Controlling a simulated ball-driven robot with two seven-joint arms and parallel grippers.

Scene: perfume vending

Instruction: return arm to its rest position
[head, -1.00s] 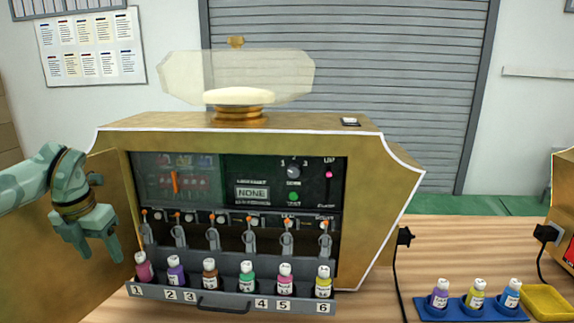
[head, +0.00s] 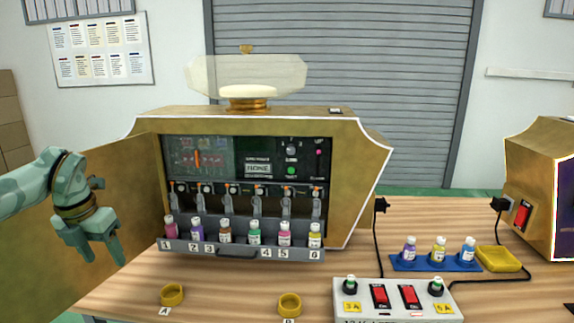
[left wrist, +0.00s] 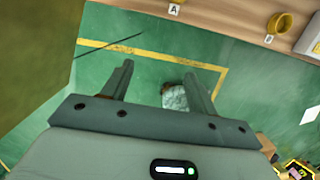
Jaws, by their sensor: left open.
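My left gripper (head: 98,262) hangs at the left of the head view, fingers pointing down, open and empty. It is in front of the open gold door (head: 125,220) of the perfume machine (head: 365,150), left of the bottle tray and apart from it. In the left wrist view, the gripper's two fingers (left wrist: 160,85) are spread wide above the green floor (left wrist: 140,75), with nothing between them but floor and a pale object far below. My right gripper is in neither view.
The numbered tray (head: 240,255) holds several coloured bottles. Gold rings lie by labels A (head: 172,295) and B (head: 290,304). A switch box (head: 395,298) stands at the front. A blue rack (head: 437,264) with 3 bottles and a yellow tray (head: 498,259) are at the right.

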